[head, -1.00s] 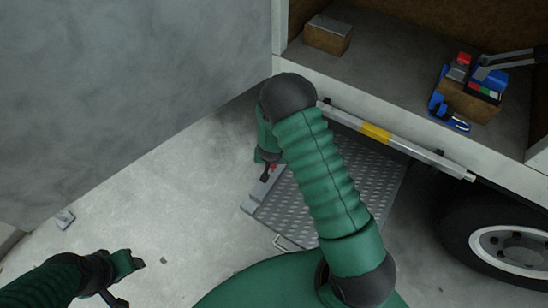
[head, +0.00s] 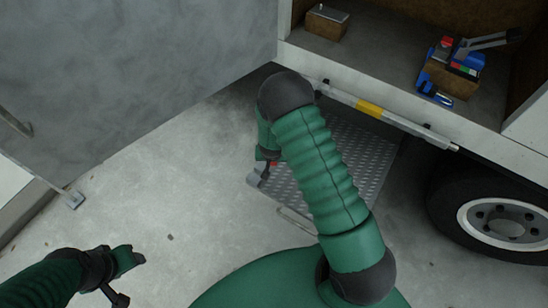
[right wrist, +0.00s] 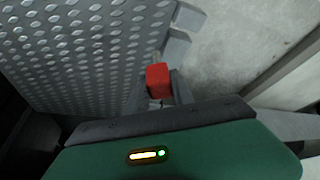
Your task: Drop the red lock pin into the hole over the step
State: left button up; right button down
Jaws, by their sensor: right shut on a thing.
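The red lock pin (right wrist: 157,78) is held between the fingers of my right gripper (right wrist: 158,92) in the right wrist view; only its red top shows clearly. In the head view, my right gripper (head: 266,170) is at the near left corner of the metal tread-plate step (head: 355,150), with a speck of the red pin (head: 274,163) beside it. The step (right wrist: 70,50) also fills the left of the right wrist view. The hole cannot be made out. My left gripper (head: 130,279) is open and empty above the concrete floor, away from the step.
The truck bed (head: 385,52) is behind the step, with a wooden block (head: 327,22) and a blue tool set on a box (head: 450,78). A bar with a yellow band (head: 369,108) runs along its edge. A wheel (head: 495,220) stands right. A grey panel (head: 130,70) stands left.

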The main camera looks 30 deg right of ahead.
jog(key=shift+r, duration=0.4)
jog(key=shift+r+p, duration=0.15)
jog(key=shift+p, duration=0.2)
jog(key=shift+d+r+p, duration=0.45)
jog(key=shift+p, duration=0.1)
jog(key=shift+a+r+p, duration=0.1)
jog(key=shift+r+p, duration=0.25)
jog(key=shift+r, duration=0.1)
jog(key=shift+a, duration=0.2)
jog(key=shift+d, duration=0.15)
